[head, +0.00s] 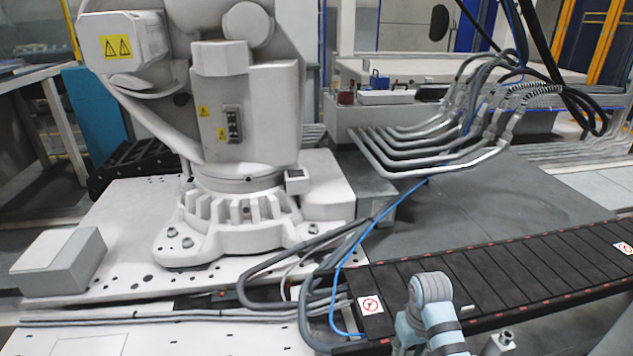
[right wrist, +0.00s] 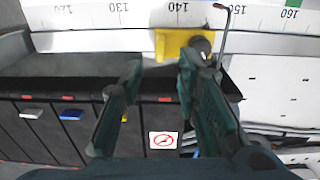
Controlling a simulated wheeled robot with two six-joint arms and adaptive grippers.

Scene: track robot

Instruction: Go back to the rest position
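My right gripper (right wrist: 161,62) shows in the right wrist view. Its two dark teal fingers are apart, with nothing held between them. Beyond the fingertips are a yellow block (right wrist: 172,45) and a white ruled strip (right wrist: 95,15) with printed numbers; I cannot tell how far away they are. In the head view a light blue and grey link of my arm (head: 434,312) rises at the bottom, and no gripper shows there. My left gripper is in neither view.
A large white industrial robot (head: 245,110) stands on a white base plate. A black segmented track (head: 520,265) runs along the right front. Grey hoses and a blue cable (head: 345,255) loop beside it. Bent metal pipes (head: 430,165) stick out above a grey plate.

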